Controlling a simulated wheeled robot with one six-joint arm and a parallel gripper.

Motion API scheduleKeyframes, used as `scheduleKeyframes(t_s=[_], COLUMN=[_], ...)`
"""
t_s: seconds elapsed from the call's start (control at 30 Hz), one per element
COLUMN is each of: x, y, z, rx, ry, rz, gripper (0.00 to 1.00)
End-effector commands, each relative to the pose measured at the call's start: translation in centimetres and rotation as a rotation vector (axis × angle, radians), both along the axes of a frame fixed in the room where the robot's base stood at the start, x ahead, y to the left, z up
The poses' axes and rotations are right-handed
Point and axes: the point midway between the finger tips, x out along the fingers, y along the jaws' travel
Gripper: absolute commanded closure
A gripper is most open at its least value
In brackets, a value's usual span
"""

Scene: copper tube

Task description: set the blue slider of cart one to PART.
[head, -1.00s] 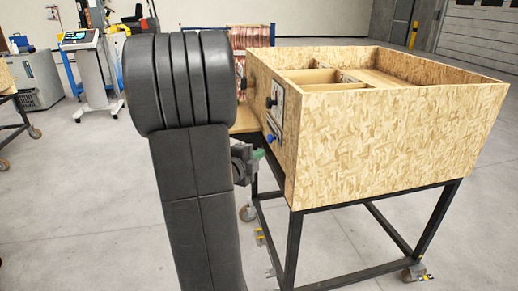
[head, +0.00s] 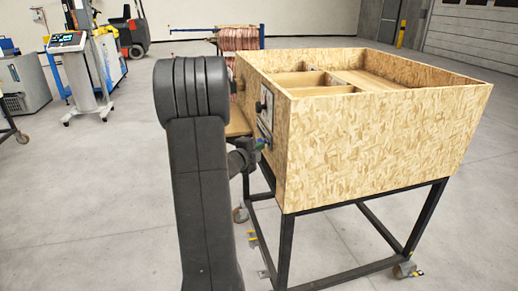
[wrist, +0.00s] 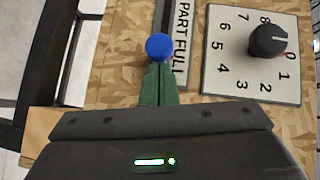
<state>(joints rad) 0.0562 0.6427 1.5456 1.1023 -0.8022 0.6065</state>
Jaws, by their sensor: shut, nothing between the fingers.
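The blue slider knob (wrist: 159,47) shows in the wrist view on a dark track (wrist: 164,14). It stands left of the printed words PART and FULL (wrist: 181,38), about level with the gap between them and the start of FULL. My gripper (wrist: 158,72) has its green fingers shut together, with tips right at the near side of the knob. They look touching, but I cannot be sure. In the head view the blue knob (head: 262,143) is small on the cart's panel side, and my gripper (head: 242,160) is partly hidden by my arm.
A dial (wrist: 268,40) with numbers sits right of the slider. The chipboard cart (head: 375,140) stands on a black wheeled frame (head: 285,250). Copper coils (head: 238,38) and a console on a stand (head: 70,42) are behind. Floor to the left is open.

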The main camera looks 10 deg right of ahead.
Motion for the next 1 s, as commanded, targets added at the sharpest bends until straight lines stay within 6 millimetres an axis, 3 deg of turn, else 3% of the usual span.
scheduleKeyframes(t_s=[0.23, 0.6, 1.0], x=[0.5, 5.7, 6.0], y=[0.0, 0.2, 0.2], z=[0.0, 0.0, 0.0], rx=[0.000, 0.001, 0.000], ry=[0.000, 0.001, 0.001], rz=[0.000, 0.000, 0.000], gripper=[1.00, 1.00, 1.00])
